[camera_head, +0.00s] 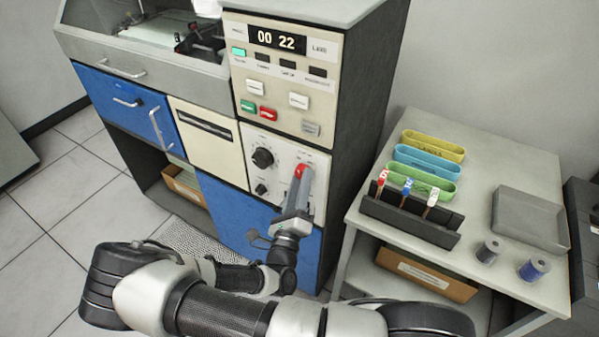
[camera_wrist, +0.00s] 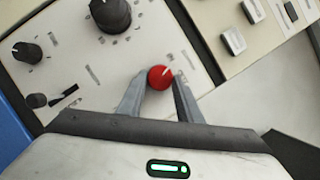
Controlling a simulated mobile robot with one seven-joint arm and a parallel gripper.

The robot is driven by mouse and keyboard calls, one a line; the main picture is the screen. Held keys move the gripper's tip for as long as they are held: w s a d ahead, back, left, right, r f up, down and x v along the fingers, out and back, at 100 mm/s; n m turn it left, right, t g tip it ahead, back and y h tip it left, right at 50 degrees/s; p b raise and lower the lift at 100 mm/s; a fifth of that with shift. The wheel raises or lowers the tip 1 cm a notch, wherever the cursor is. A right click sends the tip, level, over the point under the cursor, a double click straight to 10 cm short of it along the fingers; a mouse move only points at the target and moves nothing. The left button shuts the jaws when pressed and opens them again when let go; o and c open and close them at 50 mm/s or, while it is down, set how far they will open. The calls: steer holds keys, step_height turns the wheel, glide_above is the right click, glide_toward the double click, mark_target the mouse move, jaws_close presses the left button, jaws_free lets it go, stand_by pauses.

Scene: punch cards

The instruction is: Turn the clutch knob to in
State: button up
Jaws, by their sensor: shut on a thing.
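The red knob (camera_head: 299,171) sits on the cream panel (camera_head: 283,148) of the blue and grey machine. I take it to be the clutch knob, though its label is too small to read. It also shows in the wrist view (camera_wrist: 160,77), with a pale pointer line slanting to the upper right. My gripper (camera_head: 300,180) reaches up to the panel from below. In the wrist view its two fingers (camera_wrist: 159,88) stand on either side of the red knob and are shut on it. The knob's lower sides are partly hidden by the fingers.
A large black knob (camera_head: 263,158) and a smaller one (camera_head: 261,189) are left of the red knob. Buttons and a display (camera_head: 277,40) reading 00 22 are above. A side table (camera_head: 480,170) with colored trays and a card rack stands right.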

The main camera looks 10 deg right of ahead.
steer(key=shift+d+r+n+g+y+p, duration=0.15)
steer(key=shift+n+g+y+p, duration=0.15)
steer(key=shift+n+p, duration=0.7)
steer(key=shift+n, duration=0.3)
steer(key=o, duration=1)
steer(key=shift+o, duration=0.2)
steer(key=shift+s, duration=0.1)
steer(key=b+v, duration=0.1)
steer(key=v, duration=1.6)
steer(key=shift+s, duration=0.2)
